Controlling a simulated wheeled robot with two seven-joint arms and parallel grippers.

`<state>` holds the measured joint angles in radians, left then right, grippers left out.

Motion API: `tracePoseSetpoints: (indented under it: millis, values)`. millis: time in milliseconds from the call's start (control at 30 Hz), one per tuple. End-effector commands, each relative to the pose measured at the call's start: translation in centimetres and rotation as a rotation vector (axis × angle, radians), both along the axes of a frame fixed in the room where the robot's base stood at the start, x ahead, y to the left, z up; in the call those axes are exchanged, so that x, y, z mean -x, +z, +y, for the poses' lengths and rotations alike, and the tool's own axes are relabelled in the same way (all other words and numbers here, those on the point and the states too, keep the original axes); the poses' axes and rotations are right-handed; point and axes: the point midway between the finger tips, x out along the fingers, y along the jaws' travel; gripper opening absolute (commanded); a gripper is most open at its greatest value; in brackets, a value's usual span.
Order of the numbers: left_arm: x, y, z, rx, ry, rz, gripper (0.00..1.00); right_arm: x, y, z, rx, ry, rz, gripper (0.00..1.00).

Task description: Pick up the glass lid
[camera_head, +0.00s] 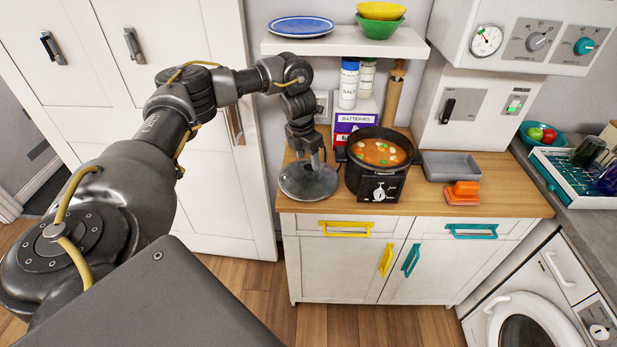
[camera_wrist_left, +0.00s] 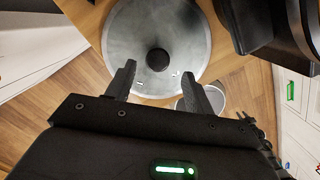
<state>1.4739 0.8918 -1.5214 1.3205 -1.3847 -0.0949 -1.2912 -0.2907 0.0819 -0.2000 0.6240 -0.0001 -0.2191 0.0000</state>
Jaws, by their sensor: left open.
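The glass lid (camera_head: 308,184) is a round, greyish disc lying on the left end of the wooden counter, beside the slow cooker (camera_head: 377,180) with orange stew in it. In the left wrist view the lid (camera_wrist_left: 185,35) shows a dark round knob (camera_wrist_left: 157,62) at its middle. My left gripper (camera_head: 307,155) points down over the lid. In the wrist view its two fingers (camera_wrist_left: 157,84) are apart with nothing held between them, and the knob appears just beyond the tips. I cannot tell the exact height between the tips and the knob. My right gripper is not in view.
Behind the lid stand a purple batteries box (camera_head: 352,123) and a salt jar (camera_head: 348,84), under a white shelf (camera_head: 345,43). The counter's front edge (camera_head: 420,210) is close to the lid.

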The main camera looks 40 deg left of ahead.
Motion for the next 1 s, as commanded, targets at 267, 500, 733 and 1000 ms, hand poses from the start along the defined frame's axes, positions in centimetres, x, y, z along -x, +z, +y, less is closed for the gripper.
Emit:
tracePoseSetpoints:
  millis: [267, 500, 733, 1000]
  values:
    - [-0.5, -3.6, 0.2, 0.0, 0.002, 0.005, 0.53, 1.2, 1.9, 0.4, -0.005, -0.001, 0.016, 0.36]
    - [-0.7, -4.2, 0.2, 0.0, 0.0, 0.002, 0.53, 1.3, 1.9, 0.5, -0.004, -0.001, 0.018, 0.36]
    - [-0.7, -4.2, 0.2, 0.0, 0.0, 0.002, 0.31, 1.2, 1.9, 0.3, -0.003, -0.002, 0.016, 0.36]
    - [-0.7, -4.2, 0.2, 0.0, 0.001, 0.002, 0.0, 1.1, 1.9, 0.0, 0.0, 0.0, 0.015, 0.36]
